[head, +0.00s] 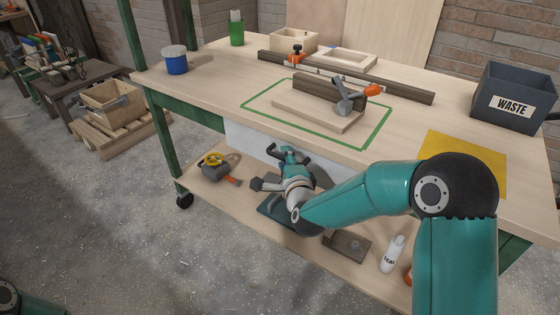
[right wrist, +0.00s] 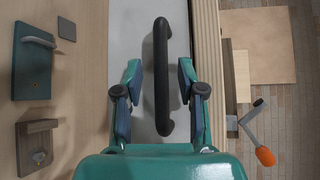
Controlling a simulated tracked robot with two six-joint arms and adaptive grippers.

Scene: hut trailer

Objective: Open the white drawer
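The white drawer (head: 240,138) sits under the workbench top, and its front looks close under the bench edge. Its pale front (right wrist: 123,35) fills the middle of the right wrist view. The black bar handle (right wrist: 161,75) stands out from that front. My right gripper (head: 288,154) is in front of the drawer and hides part of it. In the right wrist view the right gripper (right wrist: 160,80) is open, with one finger on each side of the handle and a visible gap at each side. My left gripper is not in view.
The lower shelf holds a tape measure (head: 212,162), a brown block (head: 346,245) and a white bottle (head: 392,254). On the bench top are a wooden board with a clamp (head: 343,102), a yellow mat (head: 465,165) and a waste bin (head: 513,97). Floor at front left is clear.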

